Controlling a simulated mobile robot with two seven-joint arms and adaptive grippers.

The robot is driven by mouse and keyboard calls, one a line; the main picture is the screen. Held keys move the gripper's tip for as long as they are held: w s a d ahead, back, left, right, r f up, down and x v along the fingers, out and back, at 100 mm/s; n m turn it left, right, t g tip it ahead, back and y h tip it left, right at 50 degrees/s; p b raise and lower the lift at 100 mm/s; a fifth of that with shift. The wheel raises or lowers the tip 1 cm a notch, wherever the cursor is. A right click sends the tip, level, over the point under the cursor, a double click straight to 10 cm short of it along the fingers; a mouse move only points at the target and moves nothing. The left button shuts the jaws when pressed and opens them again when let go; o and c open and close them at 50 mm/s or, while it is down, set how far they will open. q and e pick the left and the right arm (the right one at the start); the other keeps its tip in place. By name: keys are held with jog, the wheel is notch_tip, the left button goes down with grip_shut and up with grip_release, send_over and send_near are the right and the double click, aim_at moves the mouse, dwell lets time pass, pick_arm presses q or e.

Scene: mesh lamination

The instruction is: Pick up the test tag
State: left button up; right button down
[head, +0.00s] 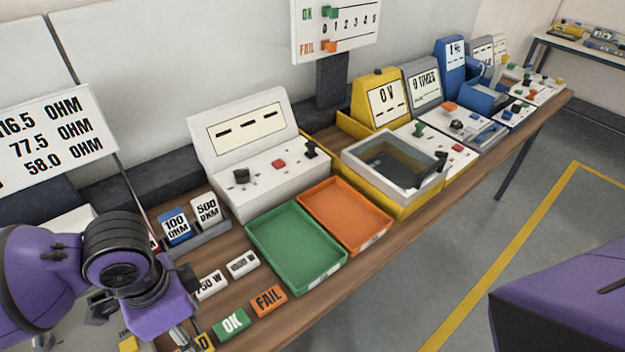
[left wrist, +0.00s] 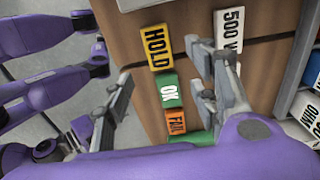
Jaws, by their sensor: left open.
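Several small tags lie on the wooden bench near its front edge, and I cannot read the word TEST on any. A green OK tag (head: 231,323) and an orange FAIL tag (head: 268,300) lie side by side. A yellow HOLD tag (left wrist: 157,48) is partly hidden by my left gripper (head: 188,338) in the head view. In the left wrist view my left gripper (left wrist: 160,65) is open and empty, with its fingers either side of the HOLD and OK (left wrist: 170,92) tags. The FAIL tag (left wrist: 177,122) lies beyond OK. My right gripper is out of view.
White watt tags (head: 210,285) lie behind the OK tag. A green tray (head: 297,283) and an orange tray (head: 365,243) stand to the right. A white meter box (head: 262,182) and a rack of ohm blocks (head: 205,243) stand behind. The floor in front is clear.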

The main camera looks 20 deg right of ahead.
pick_arm(q)
jog(key=shift+w+a, duration=0.2)
jog(key=shift+a, duration=0.05)
jog(key=f, duration=0.1)
jog(key=s+f, duration=0.1)
jog(key=f, duration=0.1)
jog(key=shift+a+f, duration=0.1)
jog(key=shift+a, duration=0.05)
notch_tip(320, 180, down, 4)
jog(key=shift+w+a+r, duration=0.1)
jog(key=shift+c, duration=0.7)
jog(key=c, duration=1)
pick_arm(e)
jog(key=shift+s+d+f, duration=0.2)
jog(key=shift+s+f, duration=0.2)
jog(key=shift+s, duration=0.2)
pick_arm(q)
jog(key=shift+c, duration=0.2)
